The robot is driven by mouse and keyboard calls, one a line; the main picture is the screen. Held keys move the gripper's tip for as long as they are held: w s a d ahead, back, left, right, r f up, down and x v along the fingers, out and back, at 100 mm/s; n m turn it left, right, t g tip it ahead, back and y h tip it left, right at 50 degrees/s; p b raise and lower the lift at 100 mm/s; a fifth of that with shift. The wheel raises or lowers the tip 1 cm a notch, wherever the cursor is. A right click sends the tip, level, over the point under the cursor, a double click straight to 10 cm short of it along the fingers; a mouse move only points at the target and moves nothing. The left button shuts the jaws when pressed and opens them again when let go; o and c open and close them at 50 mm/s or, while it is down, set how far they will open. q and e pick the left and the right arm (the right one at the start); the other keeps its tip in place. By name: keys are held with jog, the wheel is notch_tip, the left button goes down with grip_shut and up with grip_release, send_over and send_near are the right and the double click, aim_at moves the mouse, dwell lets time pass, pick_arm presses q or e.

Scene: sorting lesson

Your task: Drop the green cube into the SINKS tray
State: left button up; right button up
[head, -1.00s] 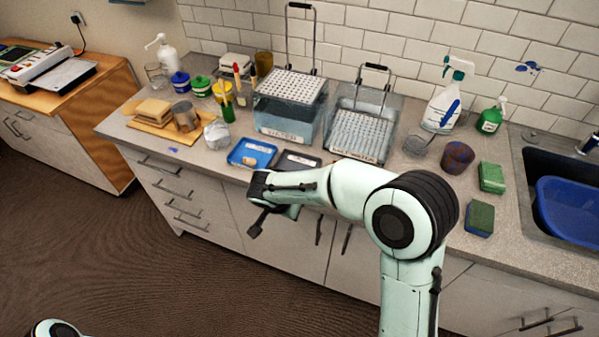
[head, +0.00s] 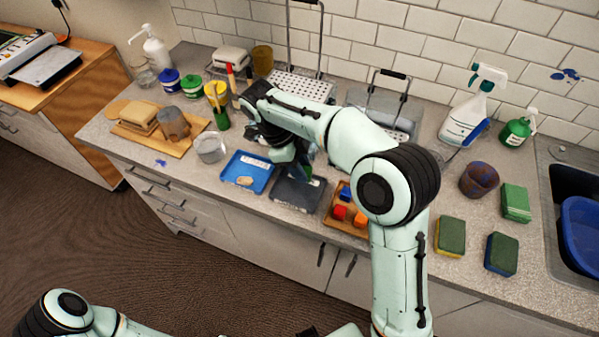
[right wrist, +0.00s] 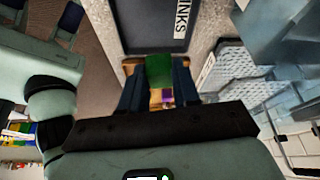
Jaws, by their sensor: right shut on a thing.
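The green cube (right wrist: 159,70) is between the two fingers of my right gripper (right wrist: 158,84) in the right wrist view. The gripper is shut on it. The dark SINKS tray (right wrist: 150,32) lies just beyond the cube in that view, its white label lettered SINKS. In the head view the dark tray (head: 292,195) sits at the counter's front, and my right gripper (head: 303,173) is above its back part. The cube is held above the counter, clear of the tray floor. My left arm shows at the bottom left, but its gripper is not visible.
A blue tray (head: 240,180) holding a beige piece lies left of the dark tray. A wooden tray (head: 334,224) with red, orange and blue cubes stands right of it. Wire-basket water tanks (head: 409,125) stand behind. A glass jar (head: 210,148) is farther left.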

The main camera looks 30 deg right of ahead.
jog(key=shift+s+a+f+b, duration=0.1)
jog(key=shift+s+f+b, duration=0.15)
jog(key=shift+f, duration=0.3)
jog(key=shift+f+b, duration=1.4)
jog(key=shift+f, duration=0.95)
pick_arm(q)
jog(key=f, duration=0.1)
jog(key=s+f, duration=0.2)
jog(key=f, duration=0.1)
jog(key=shift+s, duration=0.25)
pick_arm(e)
jog(key=shift+w, duration=0.1)
jog(key=o, duration=1.1)
jog(key=shift+r, duration=0.1)
